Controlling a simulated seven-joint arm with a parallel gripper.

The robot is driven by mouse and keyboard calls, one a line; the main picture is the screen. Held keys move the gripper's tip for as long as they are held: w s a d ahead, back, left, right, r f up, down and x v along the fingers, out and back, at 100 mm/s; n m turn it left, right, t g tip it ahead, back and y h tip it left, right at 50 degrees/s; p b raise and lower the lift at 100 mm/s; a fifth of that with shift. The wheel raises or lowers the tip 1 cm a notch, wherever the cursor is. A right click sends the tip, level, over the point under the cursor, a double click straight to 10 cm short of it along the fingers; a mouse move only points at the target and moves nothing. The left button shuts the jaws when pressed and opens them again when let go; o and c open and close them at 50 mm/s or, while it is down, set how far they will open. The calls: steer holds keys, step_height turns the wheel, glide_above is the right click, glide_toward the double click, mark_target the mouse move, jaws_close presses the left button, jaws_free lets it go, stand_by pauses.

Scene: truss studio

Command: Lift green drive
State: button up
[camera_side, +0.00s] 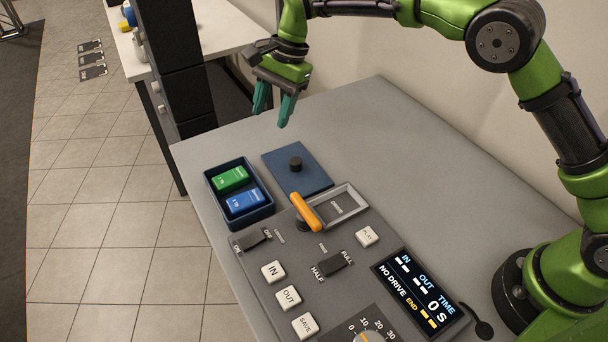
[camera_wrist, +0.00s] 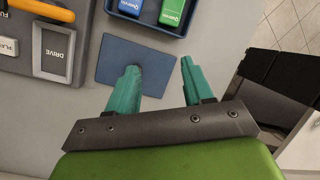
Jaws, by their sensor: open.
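The green drive (camera_side: 230,180) lies in a dark blue tray (camera_side: 262,212), beside the blue drive (camera_side: 245,201). In the wrist view the green drive (camera_wrist: 172,12) shows at the top edge, partly cut off, with the blue drive (camera_wrist: 131,6) to its left. My gripper (camera_side: 274,112) is open and empty, above the table and behind the blue mat in the side view. In the wrist view my gripper's fingertips (camera_wrist: 160,68) are spread apart, over and beside the mat, away from the tray.
A blue mat (camera_side: 312,178) with a black knob (camera_side: 295,163) lies beside the tray. A control panel (camera_side: 300,262) has an orange lever (camera_side: 306,212), a drive slot (camera_side: 341,206), buttons and a display reading NO DRIVE (camera_side: 418,295). The grey table's far part (camera_side: 370,125) is clear.

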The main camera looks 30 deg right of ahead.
steer(key=w+a+m, duration=0.2)
steer(key=a+m, duration=0.1)
steer(key=m, duration=0.2)
glide_toward(230, 176)
step_height(230, 176, down, 3)
steer(key=shift+w+a+f+y, duration=0.1)
steer(key=shift+w+y, duration=0.05)
steer(key=shift+y, duration=0.15)
steer(key=shift+x, duration=2.75)
steer(key=shift+a, duration=0.2)
steer(key=c, duration=0.8)
